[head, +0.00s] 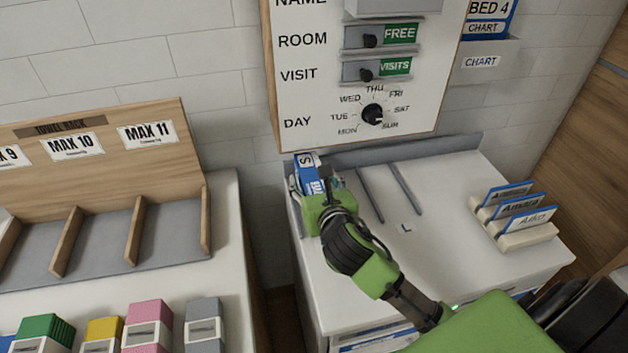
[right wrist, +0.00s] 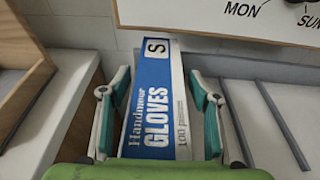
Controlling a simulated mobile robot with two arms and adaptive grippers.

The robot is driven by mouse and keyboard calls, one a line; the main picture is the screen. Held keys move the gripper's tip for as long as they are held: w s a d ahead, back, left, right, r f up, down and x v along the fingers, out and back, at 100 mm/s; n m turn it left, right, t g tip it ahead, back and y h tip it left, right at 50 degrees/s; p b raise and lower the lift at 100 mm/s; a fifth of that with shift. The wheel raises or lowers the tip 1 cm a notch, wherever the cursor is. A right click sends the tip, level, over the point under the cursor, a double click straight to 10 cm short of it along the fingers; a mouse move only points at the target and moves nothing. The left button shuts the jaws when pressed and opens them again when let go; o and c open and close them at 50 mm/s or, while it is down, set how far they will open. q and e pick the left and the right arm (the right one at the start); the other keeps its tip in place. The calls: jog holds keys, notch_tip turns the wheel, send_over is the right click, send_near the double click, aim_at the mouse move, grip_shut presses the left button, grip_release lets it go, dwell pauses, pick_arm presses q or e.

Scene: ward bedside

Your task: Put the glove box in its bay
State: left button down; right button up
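The glove box (head: 307,170) is blue and white and marked S. It stands at the left end of the white cabinet top, against the back ledge, left of the first grey divider (head: 369,194). It fills the middle of the right wrist view (right wrist: 158,95), with its GLOVES lettering facing me. My right gripper (head: 315,187) is around it; in the right wrist view its fingers (right wrist: 157,108) stand on either side, with narrow gaps to the box, so it looks open. The bay floor under the box is hidden. My left gripper is out of view.
A second divider (head: 405,189) and a letter L (head: 406,228) mark the empty space to the right. A card holder (head: 525,236) stands at the right. A board with knobs (head: 365,70) hangs behind. A wooden rack (head: 110,185) and several coloured boxes are at the left.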

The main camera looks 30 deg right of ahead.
jog(key=shift+s+a+r, duration=0.1)
jog(key=shift+s, duration=0.15)
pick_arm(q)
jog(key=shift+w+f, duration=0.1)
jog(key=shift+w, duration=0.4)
pick_arm(e)
jog(key=v, duration=1.1)
jog(key=shift+s+r, duration=0.15)
jog(key=shift+r, duration=0.05)
